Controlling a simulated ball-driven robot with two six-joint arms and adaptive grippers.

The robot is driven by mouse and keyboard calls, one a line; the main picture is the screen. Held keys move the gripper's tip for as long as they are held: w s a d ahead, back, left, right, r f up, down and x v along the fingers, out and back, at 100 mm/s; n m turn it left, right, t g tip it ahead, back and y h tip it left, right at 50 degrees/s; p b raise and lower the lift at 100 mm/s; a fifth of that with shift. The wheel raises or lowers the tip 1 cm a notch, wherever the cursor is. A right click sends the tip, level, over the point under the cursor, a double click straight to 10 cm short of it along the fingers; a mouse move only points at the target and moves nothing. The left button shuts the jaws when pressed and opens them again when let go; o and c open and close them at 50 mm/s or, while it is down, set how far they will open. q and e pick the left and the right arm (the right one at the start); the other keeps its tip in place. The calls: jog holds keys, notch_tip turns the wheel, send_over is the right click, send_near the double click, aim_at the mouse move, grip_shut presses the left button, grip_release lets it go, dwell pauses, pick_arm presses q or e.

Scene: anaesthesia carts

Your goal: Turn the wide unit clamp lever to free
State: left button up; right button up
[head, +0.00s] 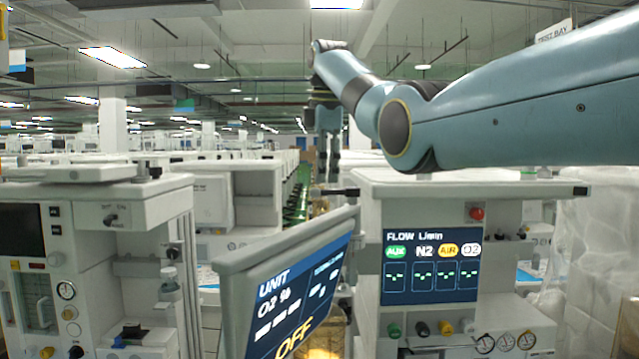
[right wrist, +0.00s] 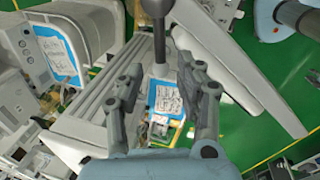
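In the head view a dark lever (head: 342,192) with a knobbed end sticks out to the left from the top of the machine with the flow panel; I take it for the clamp lever. In the right wrist view a grey lever with a dark ball knob (right wrist: 157,8) shows between and beyond my fingers. My right gripper (head: 328,177) points down just above the lever in the head view. In the right wrist view the right gripper (right wrist: 160,72) has its fingers apart, with nothing clearly gripped; contact with the lever cannot be told. My left gripper is not in view.
A tilted screen marked UNIT (head: 290,290) stands in front. Behind it at right is the flow panel (head: 432,265) with coloured knobs below. Another white machine (head: 120,215) stands at left. Green floor (right wrist: 270,120) shows at right in the wrist view.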

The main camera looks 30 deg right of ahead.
aim_at(324, 191)
jog(key=f, duration=0.3)
jog(key=shift+w+d+f, duration=0.1)
jog(key=shift+w+d, duration=0.1)
jog(key=shift+w, duration=0.1)
jog(key=shift+c, duration=1.4)
jog(key=shift+s, duration=0.1)
grip_shut()
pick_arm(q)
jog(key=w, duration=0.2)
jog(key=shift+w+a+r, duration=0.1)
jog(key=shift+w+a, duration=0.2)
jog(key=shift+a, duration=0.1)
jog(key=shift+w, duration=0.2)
